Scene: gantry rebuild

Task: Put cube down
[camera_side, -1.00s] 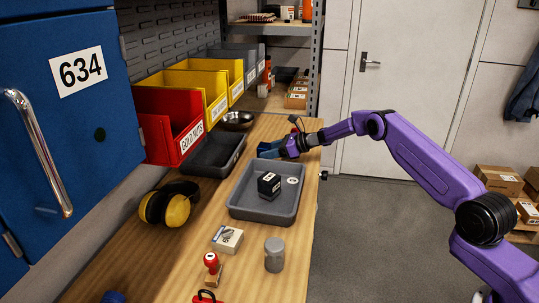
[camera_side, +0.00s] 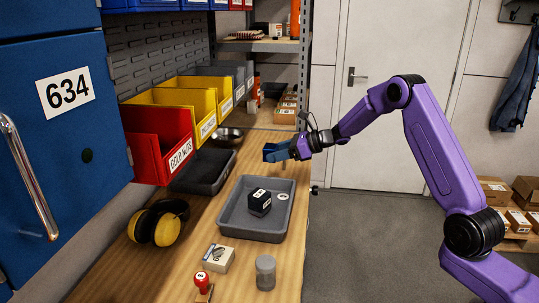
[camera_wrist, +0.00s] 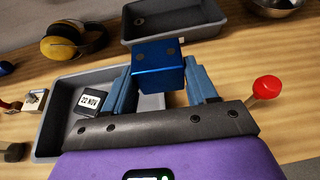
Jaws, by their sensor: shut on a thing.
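A blue cube (camera_wrist: 158,65) is held between the two blue fingers of my gripper (camera_wrist: 163,85) in the wrist view. In the side view my gripper (camera_side: 277,151) is raised above the bench, beyond the far edge of a grey tray (camera_side: 233,222). The cube is hard to tell from the fingers there. The cube appears clear of any surface.
The grey tray holds a black block (camera_side: 260,202) with white labels and a round white mark or disc (camera_side: 283,197). A darker tray (camera_side: 190,184), ear defenders (camera_side: 160,222), grey cylinder (camera_side: 265,272) and small box (camera_side: 218,258) stand nearby. A red knob (camera_wrist: 267,87) is beside my gripper.

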